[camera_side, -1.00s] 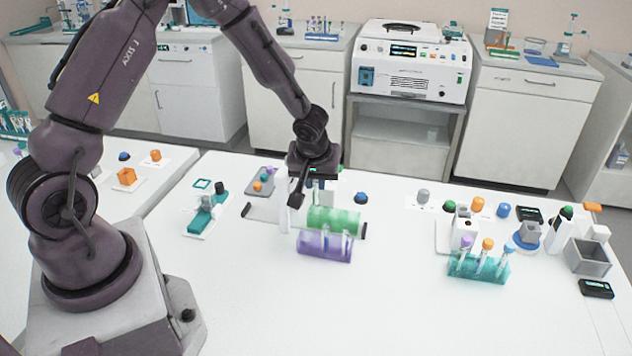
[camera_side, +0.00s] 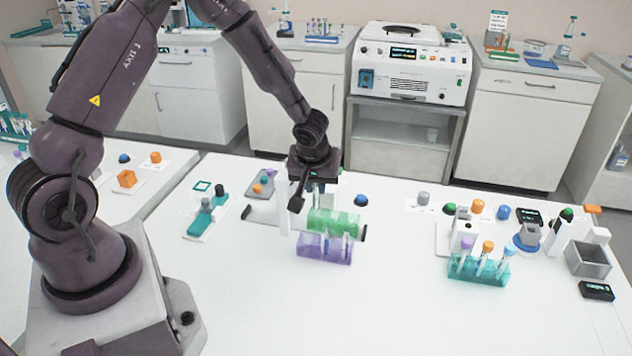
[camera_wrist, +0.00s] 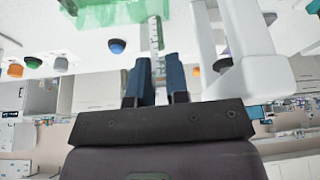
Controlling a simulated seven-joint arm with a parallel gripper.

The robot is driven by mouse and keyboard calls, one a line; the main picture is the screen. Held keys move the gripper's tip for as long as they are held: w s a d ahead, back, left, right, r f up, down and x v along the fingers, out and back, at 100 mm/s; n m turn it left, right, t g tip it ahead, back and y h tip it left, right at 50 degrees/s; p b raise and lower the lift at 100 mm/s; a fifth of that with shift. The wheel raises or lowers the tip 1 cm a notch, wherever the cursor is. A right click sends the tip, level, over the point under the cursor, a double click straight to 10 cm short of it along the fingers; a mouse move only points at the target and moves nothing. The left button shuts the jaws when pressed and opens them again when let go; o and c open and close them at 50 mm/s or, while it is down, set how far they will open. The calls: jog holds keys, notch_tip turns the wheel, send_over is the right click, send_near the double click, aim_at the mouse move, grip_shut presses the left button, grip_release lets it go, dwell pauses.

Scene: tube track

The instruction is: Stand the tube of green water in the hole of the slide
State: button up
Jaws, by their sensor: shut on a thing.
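My gripper (camera_side: 318,186) points down and is shut on a clear upright tube with graduation marks; the tube shows between the fingers in the wrist view (camera_wrist: 155,36). I cannot make out the colour of its contents. A translucent green block (camera_side: 347,222), which looks like the slide, lies just below my gripper on a low track with dark ends. It also shows in the wrist view (camera_wrist: 92,14), beside the tube's far end. I cannot tell whether tube and block touch, and the hole is not clear.
A purple rack (camera_side: 312,250) with tubes stands directly in front of the green block. A white upright post (camera_wrist: 208,45) stands close beside my fingers. A teal rack (camera_side: 462,270) with several capped tubes is at the right. The front of the table is clear.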

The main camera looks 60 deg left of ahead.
jog(key=shift+f, duration=0.4)
jog(key=shift+f, duration=0.15)
jog(key=shift+r, duration=0.75)
jog(key=shift+f, duration=0.55)
dwell(1.1)
jog(key=shift+f, duration=0.2)
jog(key=shift+r, duration=0.15)
jog(key=shift+r, duration=0.6)
